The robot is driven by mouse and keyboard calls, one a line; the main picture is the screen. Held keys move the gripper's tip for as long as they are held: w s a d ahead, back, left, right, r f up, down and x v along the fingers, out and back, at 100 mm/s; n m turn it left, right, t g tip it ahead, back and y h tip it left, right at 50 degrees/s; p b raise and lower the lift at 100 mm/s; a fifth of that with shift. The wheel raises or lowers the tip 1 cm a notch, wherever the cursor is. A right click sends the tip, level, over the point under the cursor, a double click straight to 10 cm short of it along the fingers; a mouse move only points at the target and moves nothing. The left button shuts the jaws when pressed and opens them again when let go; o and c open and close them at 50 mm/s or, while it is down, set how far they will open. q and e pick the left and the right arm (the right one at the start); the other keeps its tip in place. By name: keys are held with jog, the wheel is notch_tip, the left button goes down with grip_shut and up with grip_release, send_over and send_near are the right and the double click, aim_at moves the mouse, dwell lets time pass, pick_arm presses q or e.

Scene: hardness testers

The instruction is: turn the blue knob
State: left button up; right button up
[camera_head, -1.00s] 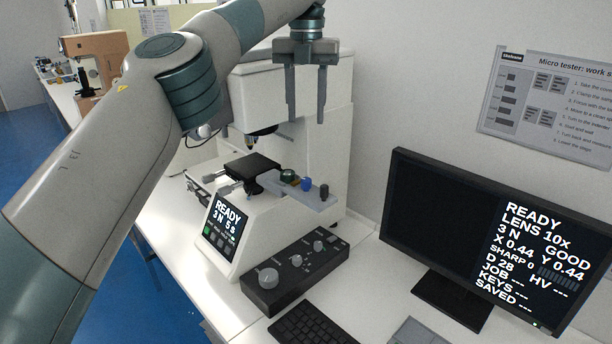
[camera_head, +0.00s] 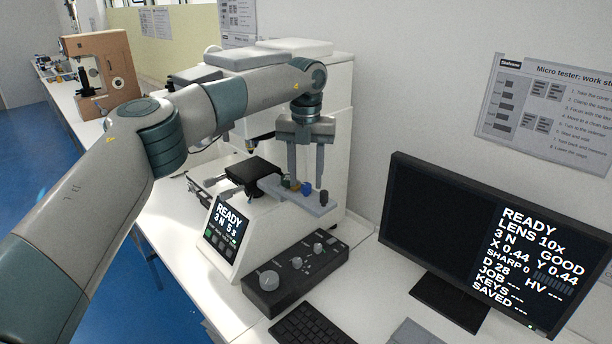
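The blue knob (camera_head: 307,188) stands on a small grey shelf (camera_head: 300,201) that sticks out from the front of the white micro tester (camera_head: 339,120). A dark green knob (camera_head: 285,182) and a small brownish knob (camera_head: 295,186) are to its left, and a black knob (camera_head: 323,197) is to its right. My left gripper (camera_head: 306,176) points down with its two fingers apart and nothing seen between them. Its fingertips are just above the blue knob in the picture; I cannot tell whether they touch it. My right gripper is not in view.
A black control box (camera_head: 294,274) with grey dials and a keyboard (camera_head: 311,325) lie in front of the tester. A monitor (camera_head: 440,230) showing READY stands at the right. The tester's black stage (camera_head: 255,172) is left of the shelf. A brown tester (camera_head: 103,70) stands farther back.

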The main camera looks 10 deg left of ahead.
pick_arm(q)
jog(key=shift+f, duration=0.8)
grip_shut()
